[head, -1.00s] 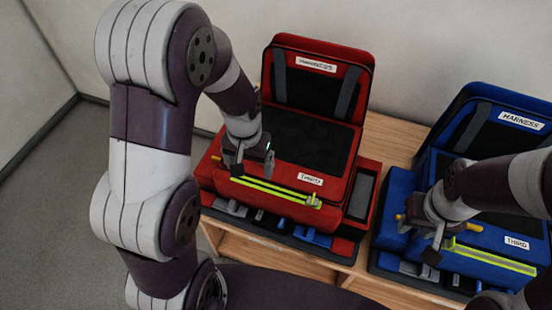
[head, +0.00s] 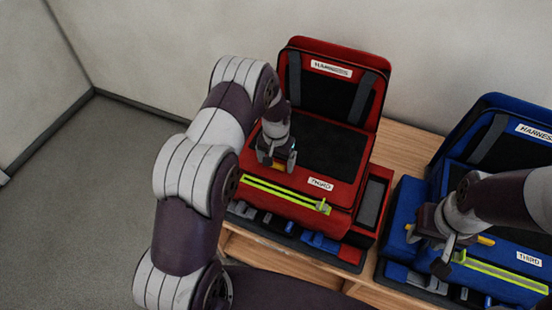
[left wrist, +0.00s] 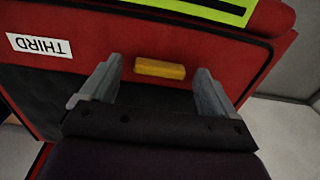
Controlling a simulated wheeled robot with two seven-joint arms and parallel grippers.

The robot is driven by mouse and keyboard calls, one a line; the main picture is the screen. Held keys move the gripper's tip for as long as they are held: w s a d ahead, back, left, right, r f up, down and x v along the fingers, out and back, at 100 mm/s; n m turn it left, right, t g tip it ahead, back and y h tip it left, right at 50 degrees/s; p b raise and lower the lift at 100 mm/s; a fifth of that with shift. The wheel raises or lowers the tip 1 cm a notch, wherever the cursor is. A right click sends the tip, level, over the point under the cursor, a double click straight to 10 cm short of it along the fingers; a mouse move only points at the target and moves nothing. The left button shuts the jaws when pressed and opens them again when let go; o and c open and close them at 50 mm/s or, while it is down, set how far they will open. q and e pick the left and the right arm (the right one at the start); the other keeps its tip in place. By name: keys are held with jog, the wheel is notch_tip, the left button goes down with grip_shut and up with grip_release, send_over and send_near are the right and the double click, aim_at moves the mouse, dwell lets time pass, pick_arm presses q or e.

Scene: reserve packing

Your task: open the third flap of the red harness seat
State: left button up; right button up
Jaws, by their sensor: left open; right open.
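The red harness seat (head: 352,195) stands on the wooden bench, its front flap labelled THIRD (head: 320,184) lying shut, with a yellow-green strip (head: 285,193) along its front. A small yellow pull tab (left wrist: 160,68) sits on the flap; it shows partly in the head view (head: 279,167). My left gripper (head: 277,162) is over the flap's left part, open and pointing down. In the left wrist view, the tab lies between and a little beyond its two fingers (left wrist: 155,88), not gripped. My right gripper (head: 443,258) is open at the blue harness seat (head: 405,205), near a yellow tab (head: 484,240).
The blue seat stands to the right of the red one, with a strip of bare wooden bench (head: 405,148) between them. Trays with small grey and blue items (head: 275,222) lie under the red seat's front. The wall is close behind. Open floor (head: 80,200) is at the left.

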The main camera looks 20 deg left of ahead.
pick_arm(q)
jog(key=shift+f, duration=0.35)
jog(key=c, duration=1.5)
jog(key=shift+w+r+p, duration=0.25)
jog(key=shift+r+p, duration=0.05)
jog(key=shift+r, duration=0.35)
jog(key=shift+w+d+r+p, duration=0.1)
jog(key=shift+w+r+p, duration=0.7)
jog(key=shift+r, duration=1.45)
jog(key=shift+w+d+r+p, duration=0.1)
jog(key=shift+w+r+p, duration=0.15)
jog(key=shift+w+r, duration=1.55)
jog(key=shift+w+d+r+p, duration=0.1)
jog(key=shift+w+r+p, duration=0.5)
jog(key=shift+r, duration=2.05)
